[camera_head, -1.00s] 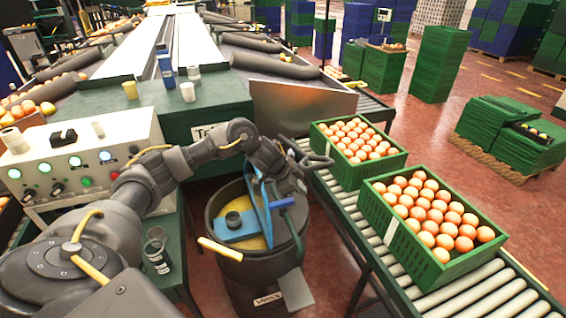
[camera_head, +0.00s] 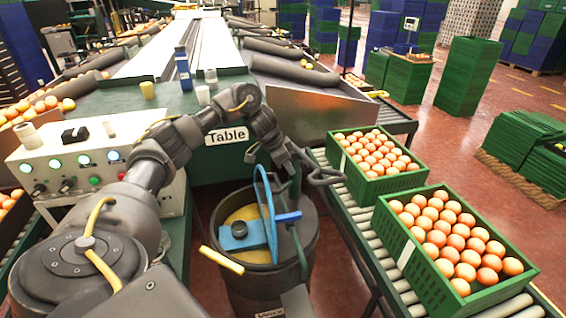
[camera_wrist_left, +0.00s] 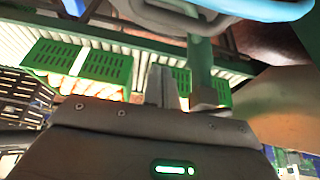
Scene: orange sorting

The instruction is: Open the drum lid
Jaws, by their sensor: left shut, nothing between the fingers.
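The dark drum (camera_head: 312,250) stands on the floor between the table and the roller conveyor. Its blue lid (camera_head: 267,212) is raised and seen nearly edge-on, standing steeply over the opening, so the yellowish inside and a blue piece with a dark round cap (camera_head: 240,235) show. My left gripper (camera_head: 300,172) is just right of the lid's upper edge, shut and empty. In the left wrist view its fingers (camera_wrist_left: 163,85) are together, beside a grey-green bar (camera_wrist_left: 201,60) and below the pale blue lid rim (camera_wrist_left: 245,8). Whether they touch cannot be told. My right gripper is not in view.
Two green crates of oranges (camera_head: 455,290) (camera_head: 345,150) stand on the roller conveyor (camera_head: 372,260) to the right. The control box (camera_head: 30,155) is at the left. A green table (camera_head: 215,165) stands behind the drum.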

